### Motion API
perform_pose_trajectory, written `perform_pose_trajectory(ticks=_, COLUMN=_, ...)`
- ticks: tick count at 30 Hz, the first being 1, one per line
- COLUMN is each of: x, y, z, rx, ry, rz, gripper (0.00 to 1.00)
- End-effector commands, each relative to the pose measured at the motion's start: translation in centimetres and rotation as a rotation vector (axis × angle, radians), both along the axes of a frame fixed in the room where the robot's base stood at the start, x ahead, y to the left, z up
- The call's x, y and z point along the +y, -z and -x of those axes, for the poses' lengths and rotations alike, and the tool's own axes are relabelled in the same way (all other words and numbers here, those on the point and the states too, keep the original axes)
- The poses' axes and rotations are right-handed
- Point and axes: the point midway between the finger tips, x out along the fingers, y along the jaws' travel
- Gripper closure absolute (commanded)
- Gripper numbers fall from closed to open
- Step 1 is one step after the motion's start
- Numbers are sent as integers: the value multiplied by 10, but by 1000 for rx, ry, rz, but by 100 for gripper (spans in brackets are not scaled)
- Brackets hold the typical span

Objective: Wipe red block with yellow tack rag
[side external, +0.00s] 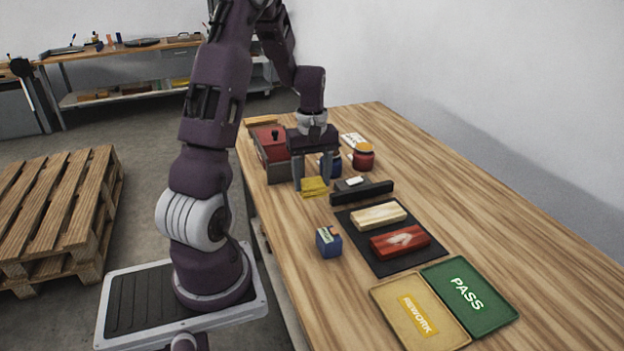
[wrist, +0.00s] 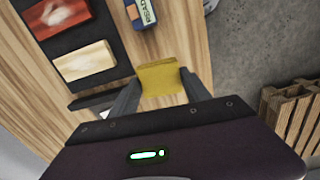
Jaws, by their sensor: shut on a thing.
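The red block (side external: 400,242) lies on a dark mat (side external: 384,265), with a pale patch on its top face. In the wrist view the red block (wrist: 62,14) is at the upper left. The yellow tack rag (side external: 314,187) is between the fingers of my gripper (side external: 312,184), near the table's left edge and behind the mat. In the wrist view the rag (wrist: 158,79) sits between the fingertips of my gripper (wrist: 160,88). My gripper is shut on the rag. I cannot tell whether the rag touches the table.
A pale wooden block (side external: 379,216) lies beside the red block. A black bar (side external: 361,193) stands between my gripper and the mat. A small blue box (side external: 328,242), a REWORK tray (side external: 420,317) and a green PASS tray (side external: 469,294) are nearer. Jars (side external: 363,157) and a red-lidded box (side external: 270,145) stand behind.

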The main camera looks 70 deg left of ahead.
Motion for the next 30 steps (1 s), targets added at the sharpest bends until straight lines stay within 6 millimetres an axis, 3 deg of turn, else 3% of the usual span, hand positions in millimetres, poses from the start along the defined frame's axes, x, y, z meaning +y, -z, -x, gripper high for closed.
perform_pose_trajectory(ticks=5, x=-15, y=-1, z=-22, rx=-1, ry=103, rz=-1, gripper=77)
perform_pose_trajectory(ticks=8, x=-39, y=-1, z=-50, rx=-1, ry=249, rz=-1, gripper=77)
perform_pose_trajectory(ticks=12, x=-86, y=-3, z=-91, rx=-1, ry=485, rz=-1, gripper=77)
perform_pose_trajectory(ticks=18, x=-144, y=-5, z=-126, rx=0, ry=737, rz=-1, gripper=77)
perform_pose_trajectory(ticks=22, x=-157, y=-5, z=-131, rx=1, ry=788, rz=0, gripper=77)
perform_pose_trajectory(ticks=30, x=-157, y=8, z=-131, rx=2, ry=787, rz=1, gripper=77)
